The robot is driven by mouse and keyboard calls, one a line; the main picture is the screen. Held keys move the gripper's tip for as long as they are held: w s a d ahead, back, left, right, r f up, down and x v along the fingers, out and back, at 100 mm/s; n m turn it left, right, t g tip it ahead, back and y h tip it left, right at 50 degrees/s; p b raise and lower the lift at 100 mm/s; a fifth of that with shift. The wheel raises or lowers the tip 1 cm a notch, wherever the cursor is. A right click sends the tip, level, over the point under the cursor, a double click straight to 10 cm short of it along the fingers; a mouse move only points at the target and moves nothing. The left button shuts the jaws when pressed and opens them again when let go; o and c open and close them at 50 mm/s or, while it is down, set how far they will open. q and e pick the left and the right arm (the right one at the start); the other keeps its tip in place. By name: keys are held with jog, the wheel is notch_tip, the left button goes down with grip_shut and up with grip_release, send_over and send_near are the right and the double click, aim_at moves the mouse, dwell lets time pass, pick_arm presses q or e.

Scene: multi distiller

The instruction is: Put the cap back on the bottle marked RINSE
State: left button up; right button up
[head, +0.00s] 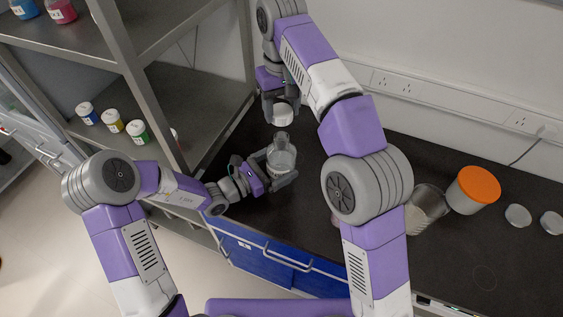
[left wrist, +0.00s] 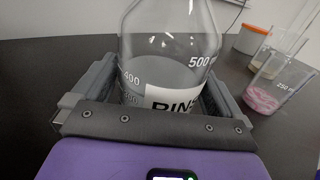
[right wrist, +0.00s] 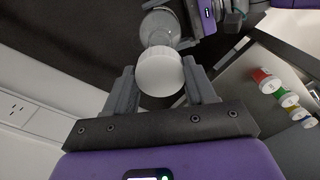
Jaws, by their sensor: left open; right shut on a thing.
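The clear glass bottle marked RINSE (head: 283,156) stands upright on the dark counter, its open neck up; its label (left wrist: 178,102) faces the left wrist camera. My left gripper (head: 279,170) is open, with its fingers on both sides of the bottle's body; I cannot tell whether they touch it. My right gripper (head: 281,112) is shut on the white cap (head: 283,118) and holds it above the bottle, apart from the neck. In the right wrist view the cap (right wrist: 160,73) sits between the fingertips, with the bottle (right wrist: 158,27) below it, partly hidden.
To the right stand a glass beaker (head: 428,207) and an orange-lidded container (head: 473,190), with two pale lids (head: 518,215) beyond. The left wrist view shows a beaker with pink contents (left wrist: 264,97). A metal shelf (head: 130,60) with small jars (head: 112,120) stands close on the left.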

aim_at(282, 137)
pick_arm(q)
jog(key=shift+w+d, duration=0.2)
jog(key=shift+d, duration=0.1)
jog(key=shift+c, duration=0.3)
jog(key=c, duration=1.1)
pick_arm(e)
jog(key=shift+f, duration=2.5)
jog(key=shift+s, duration=0.1)
jog(key=shift+f, duration=0.85)
jog(key=shift+f, duration=0.55)
